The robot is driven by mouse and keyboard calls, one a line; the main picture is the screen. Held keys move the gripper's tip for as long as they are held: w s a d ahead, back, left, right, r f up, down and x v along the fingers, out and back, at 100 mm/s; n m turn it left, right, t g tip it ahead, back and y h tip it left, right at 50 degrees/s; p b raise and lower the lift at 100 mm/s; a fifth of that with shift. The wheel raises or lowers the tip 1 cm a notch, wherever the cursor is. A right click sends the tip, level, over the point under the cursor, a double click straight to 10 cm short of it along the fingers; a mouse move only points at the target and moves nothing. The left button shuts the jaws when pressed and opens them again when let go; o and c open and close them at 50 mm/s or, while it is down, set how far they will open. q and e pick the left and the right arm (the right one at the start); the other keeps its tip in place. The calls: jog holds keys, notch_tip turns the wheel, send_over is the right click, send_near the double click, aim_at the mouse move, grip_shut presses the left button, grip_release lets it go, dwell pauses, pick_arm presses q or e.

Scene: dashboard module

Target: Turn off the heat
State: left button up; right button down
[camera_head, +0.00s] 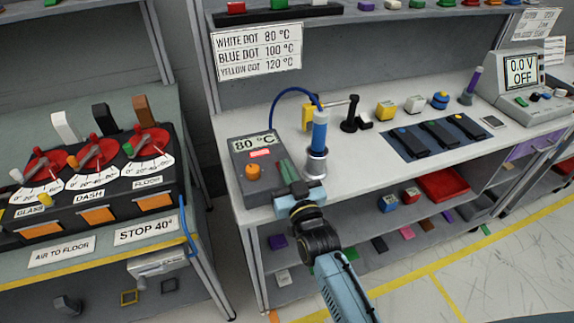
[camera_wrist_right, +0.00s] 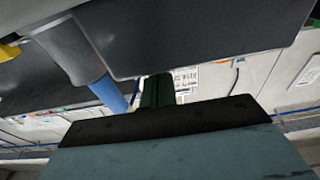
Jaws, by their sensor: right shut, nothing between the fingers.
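A dark grey heat station (camera_head: 238,150) stands at the front left of the white bench. Its display (camera_head: 254,143) reads 80 °C. Below it are a red label (camera_head: 260,153) and an orange knob (camera_head: 253,171). A blue-handled tool (camera_head: 319,132) stands upright in a metal holder (camera_head: 316,163) to the right, with a blue cable. My right gripper (camera_head: 287,171) is shut and empty, its green fingers over the station's right side; any control under them is hidden. In the right wrist view the fingers (camera_wrist_right: 158,90) point at a dark surface (camera_wrist_right: 200,35), probably the station. My left gripper is not in view.
A temperature sign (camera_head: 257,50) hangs behind the bench. A lever panel (camera_head: 90,178) stands on the left table. A shelf with loose blocks lies below.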

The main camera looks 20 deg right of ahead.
dwell(0.3)
jog(key=f+t+b, duration=0.1)
jog(key=b, duration=0.1)
jog(key=shift+s+f+b, duration=0.1)
jog(key=shift+f+b, duration=0.15)
jog(key=shift+b, duration=0.05)
jog(key=shift+r, duration=0.15)
jog(key=r+p, duration=0.3)
jog(key=s+r+p, duration=0.1)
jog(key=r+p, duration=0.1)
jog(key=s+f+b, duration=0.1)
jog(key=s+f, duration=0.5)
jog(key=s, duration=0.2)
jog(key=shift+s+d+b, duration=0.2)
jog(key=shift+s+b, duration=0.05)
jog(key=shift+b, duration=0.15)
